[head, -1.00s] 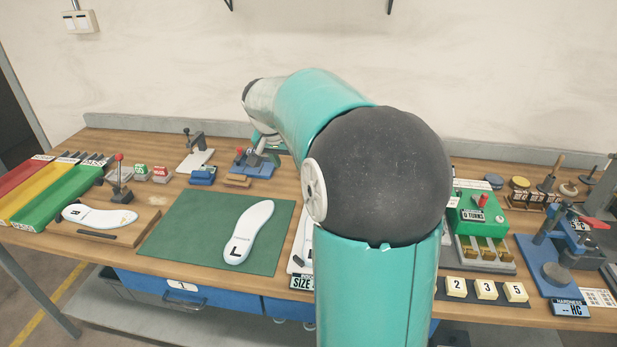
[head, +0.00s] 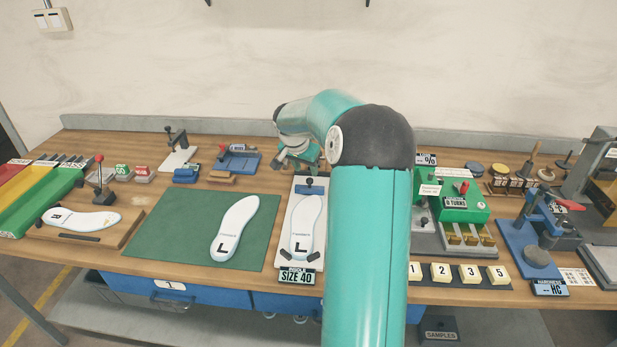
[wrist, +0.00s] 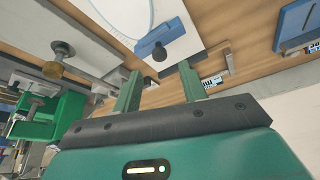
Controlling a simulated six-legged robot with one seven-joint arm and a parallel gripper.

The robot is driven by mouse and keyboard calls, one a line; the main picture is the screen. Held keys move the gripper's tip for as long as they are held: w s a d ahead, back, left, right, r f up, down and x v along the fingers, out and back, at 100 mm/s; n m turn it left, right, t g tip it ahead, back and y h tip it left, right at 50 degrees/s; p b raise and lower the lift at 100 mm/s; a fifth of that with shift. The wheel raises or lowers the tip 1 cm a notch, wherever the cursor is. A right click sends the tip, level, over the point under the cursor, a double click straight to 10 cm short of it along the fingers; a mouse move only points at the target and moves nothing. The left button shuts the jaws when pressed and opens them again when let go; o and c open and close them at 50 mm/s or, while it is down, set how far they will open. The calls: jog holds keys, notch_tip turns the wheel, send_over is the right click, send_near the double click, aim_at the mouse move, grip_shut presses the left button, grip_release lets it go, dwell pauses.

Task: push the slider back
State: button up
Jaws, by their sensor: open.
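The slider (head: 311,186) is a small blue block with a dark knob at the back end of the white SIZE 40 gauge board (head: 294,236). A white insole marked L (head: 303,225) lies on the board in front of it. In the wrist view the blue slider (wrist: 168,36) lies across the white board, and its black knob (wrist: 160,53) points toward my gripper. My gripper (wrist: 158,71) is open, its two green fingers apart. The knob appears between and just beyond the fingertips; contact cannot be told. In the head view my gripper is at the back of the board, partly hidden by my arm.
A green mat (head: 190,240) with another L insole (head: 236,228) lies left of the board. A green counter device (head: 460,203) stands right, beyond my arm. A blue fixture (head: 240,160) and a tan block (head: 221,180) stand left of my gripper.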

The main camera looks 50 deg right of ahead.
aim_at(309, 179)
jog(key=x, duration=0.5)
jog(key=shift+d+f, duration=0.15)
jog(key=shift+f, duration=0.05)
jog(key=shift+w, duration=0.1)
grip_shut()
